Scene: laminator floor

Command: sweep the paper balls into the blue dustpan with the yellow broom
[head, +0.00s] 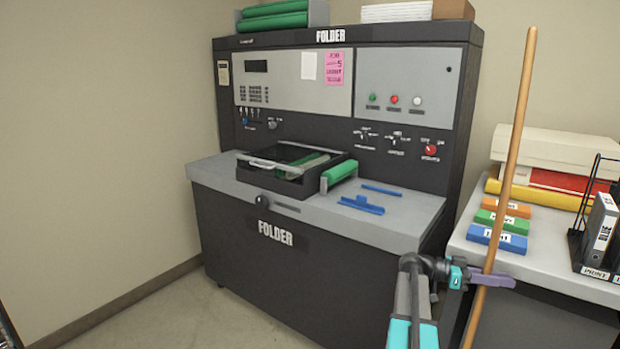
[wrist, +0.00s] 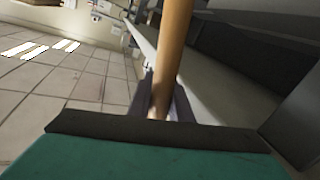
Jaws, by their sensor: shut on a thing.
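My gripper (head: 490,280) is at the lower right of the head view, shut around a long wooden broom handle (head: 513,135). The handle stands nearly upright, its top leaning a little to the right, and its lower end runs out of the frame. In the wrist view the handle (wrist: 172,50) passes between the two dark fingers (wrist: 160,98). The broom's head is not in view, so its colour does not show. No paper balls and no blue dustpan show in either view.
A large dark machine marked FOLDER (head: 300,235) stands ahead, with small blue pieces (head: 362,204) on its ledge. A grey table (head: 560,265) with coloured blocks (head: 505,208) and a binder rack (head: 598,225) is close at the right. Bare floor (head: 185,315) shows at lower left.

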